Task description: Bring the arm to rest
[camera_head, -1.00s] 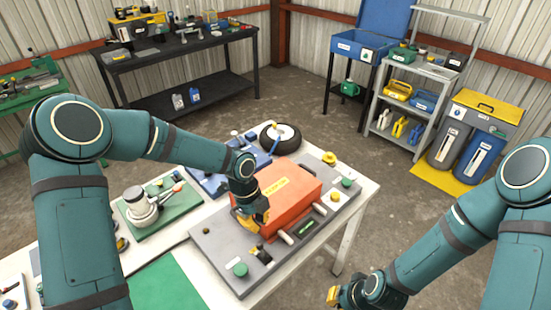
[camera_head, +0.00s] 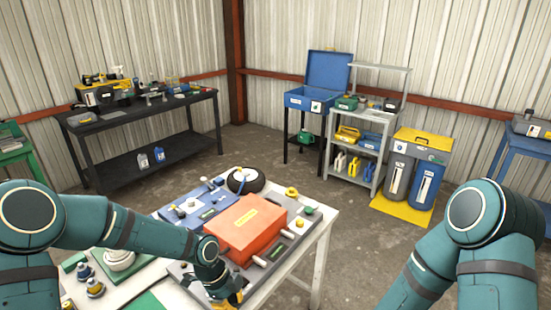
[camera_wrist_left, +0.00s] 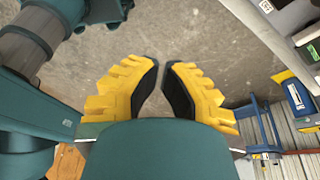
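My left arm comes in from the left in the head view. My left gripper (camera_head: 232,302) is at the lower frame edge, by the near edge of the grey board (camera_head: 180,272) that carries an orange box (camera_head: 240,232). Its tip is partly cut off there. In the left wrist view the yellow fingers (camera_wrist_left: 161,65) with black pads stand slightly apart, with bare floor between them and nothing held. My right arm (camera_head: 445,245) shows at the right, and its gripper is out of the head view.
The white table (camera_head: 318,240) also holds a blue board (camera_head: 175,213) and a black wheel (camera_head: 245,180). A black bench (camera_head: 160,122), blue bin stand (camera_head: 308,100), grey shelf (camera_head: 372,155) and yellow-topped bins (camera_head: 420,145) stand behind. Concrete floor (camera_head: 345,215) lies open between.

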